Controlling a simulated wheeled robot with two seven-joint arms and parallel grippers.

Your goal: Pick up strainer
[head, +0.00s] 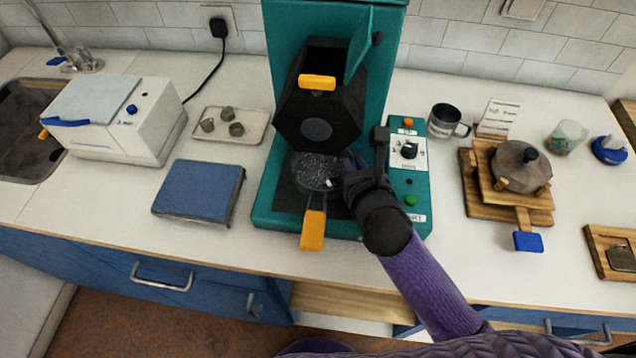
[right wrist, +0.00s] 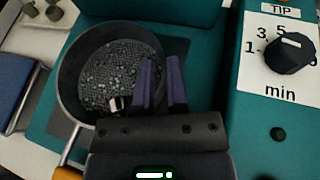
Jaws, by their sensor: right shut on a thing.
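The strainer is a round dark pan (head: 311,172) with a speckled mesh floor and an orange handle (head: 313,230) toward the front. It is on the teal machine's base, under the black hexagonal drum. It also shows in the right wrist view, with its dark wall (right wrist: 76,72) and metal rim. My right gripper (head: 343,178) is at the strainer's right side. Its two purple fingers (right wrist: 164,75) are shut on the strainer's right rim and hide part of it. My left gripper is not in view.
The black drum (head: 318,125) hangs close above the strainer. A control panel (head: 409,160) with a knob stands close right of my gripper. A blue box (head: 199,189) is to the left. A mug (head: 447,121) and a wooden stand (head: 507,208) are to the right.

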